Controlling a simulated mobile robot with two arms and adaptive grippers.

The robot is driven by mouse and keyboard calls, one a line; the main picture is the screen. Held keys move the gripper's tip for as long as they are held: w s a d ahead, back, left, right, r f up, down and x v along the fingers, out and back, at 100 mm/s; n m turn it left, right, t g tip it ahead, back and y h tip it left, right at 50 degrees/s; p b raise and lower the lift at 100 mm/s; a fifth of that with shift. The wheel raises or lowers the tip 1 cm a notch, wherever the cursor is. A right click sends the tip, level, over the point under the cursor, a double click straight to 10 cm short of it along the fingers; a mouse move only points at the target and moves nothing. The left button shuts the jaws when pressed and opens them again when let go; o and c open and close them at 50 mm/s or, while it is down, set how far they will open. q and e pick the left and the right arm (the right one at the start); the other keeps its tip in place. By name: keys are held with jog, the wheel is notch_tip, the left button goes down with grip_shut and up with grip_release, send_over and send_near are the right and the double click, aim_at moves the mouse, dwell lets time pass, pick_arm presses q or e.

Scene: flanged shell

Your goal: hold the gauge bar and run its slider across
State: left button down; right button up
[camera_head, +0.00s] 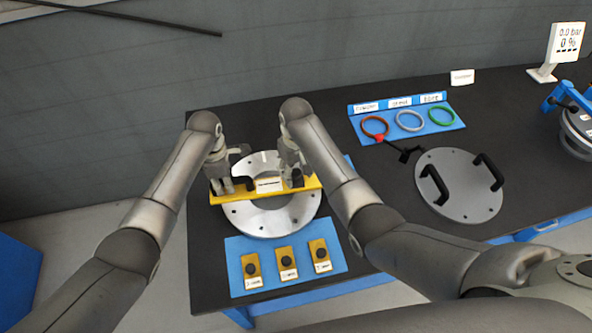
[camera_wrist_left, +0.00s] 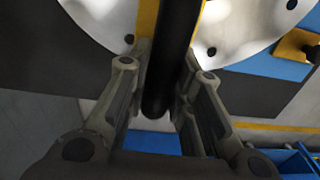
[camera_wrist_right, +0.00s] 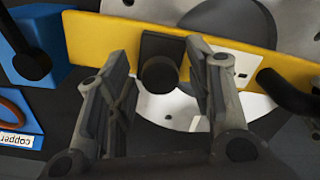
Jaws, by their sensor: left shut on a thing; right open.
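The yellow gauge bar (camera_head: 240,197) lies across the metal flange ring (camera_head: 262,222). It carries a white label and a black handle (camera_head: 243,180). My left gripper (camera_head: 226,186) is shut on the handle; the handle also shows between its fingers in the left wrist view (camera_wrist_left: 177,50). The dark slider (camera_head: 298,178) is near the bar's right end. In the right wrist view the slider (camera_wrist_right: 160,50), with its round knob (camera_wrist_right: 159,75), sits on the yellow bar (camera_wrist_right: 85,42). My right gripper (camera_wrist_right: 157,60) is open, with its fingers on either side of the slider.
A blue mat (camera_head: 240,243) with several yellow, black-knobbed pieces lies in front of the ring. Coloured rings lie on a blue tray (camera_head: 450,125) at the back. A round cover (camera_head: 458,205) with two black handles lies to the right. A display (camera_head: 565,42) stands at the far right.

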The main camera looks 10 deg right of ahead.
grip_shut()
jog(key=d, duration=0.7)
jog(key=shift+s, duration=0.2)
grip_release()
jog(key=shift+a, duration=0.1)
pick_arm(q)
jog(key=shift+a, duration=0.1)
pick_arm(e)
notch_tip(320, 180, up, 12)
dwell(0.3)
